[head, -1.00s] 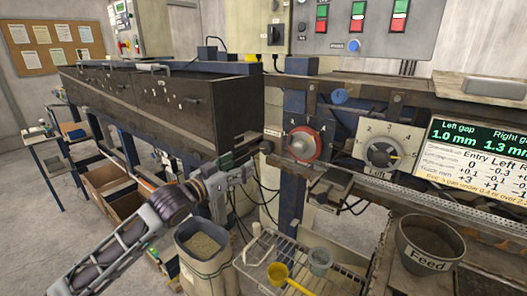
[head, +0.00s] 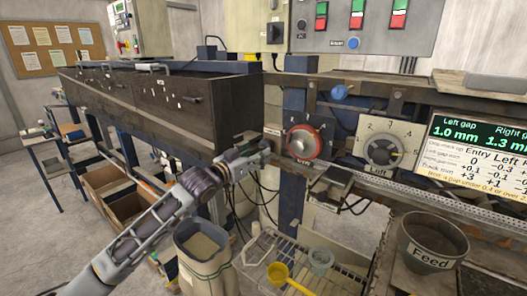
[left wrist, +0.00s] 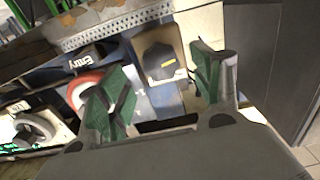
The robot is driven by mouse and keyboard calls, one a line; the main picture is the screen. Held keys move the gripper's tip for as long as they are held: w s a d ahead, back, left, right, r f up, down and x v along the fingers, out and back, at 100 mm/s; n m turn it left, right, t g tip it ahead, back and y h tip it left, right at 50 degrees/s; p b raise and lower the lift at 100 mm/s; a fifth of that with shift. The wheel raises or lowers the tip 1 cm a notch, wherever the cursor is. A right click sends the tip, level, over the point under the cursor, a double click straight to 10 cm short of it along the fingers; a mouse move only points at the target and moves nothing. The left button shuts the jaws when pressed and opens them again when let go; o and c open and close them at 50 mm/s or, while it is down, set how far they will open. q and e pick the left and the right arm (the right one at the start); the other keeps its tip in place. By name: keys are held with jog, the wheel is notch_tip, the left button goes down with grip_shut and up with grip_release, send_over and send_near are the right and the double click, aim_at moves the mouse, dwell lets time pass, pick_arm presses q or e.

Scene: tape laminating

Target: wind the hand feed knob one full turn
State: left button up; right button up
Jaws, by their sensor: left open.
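In the left wrist view a dark rounded knob with a yellow mark (left wrist: 160,62), which looks like the hand feed knob, sits on a pale plate. My left gripper (left wrist: 160,95) is open, with its green finger pads to either side of the knob in that view. How deep the knob sits between the pads I cannot tell. In the head view my left gripper (head: 264,153) is at the machine's front, left of the red-rimmed Entry dial (head: 303,142), and largely hides the knob. My right gripper is not in view.
Right of the red dial are a grey dial marked Left (head: 383,150) and a gap display (head: 460,132). A blue knob (head: 339,92) is above. Below are a Feed bucket (head: 430,254), a wire rack (head: 262,246) and a sack (head: 205,268). A dark machine housing (head: 160,108) stands at left.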

aim_at(263, 149)
pick_arm(q)
jog(key=b+x, duration=0.1)
jog(key=x, duration=0.4)
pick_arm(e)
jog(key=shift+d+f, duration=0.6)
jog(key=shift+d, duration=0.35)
pick_arm(q)
jog(key=shift+c, duration=0.3)
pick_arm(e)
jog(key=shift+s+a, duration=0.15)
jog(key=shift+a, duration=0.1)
pick_arm(q)
jog(key=c, duration=1)
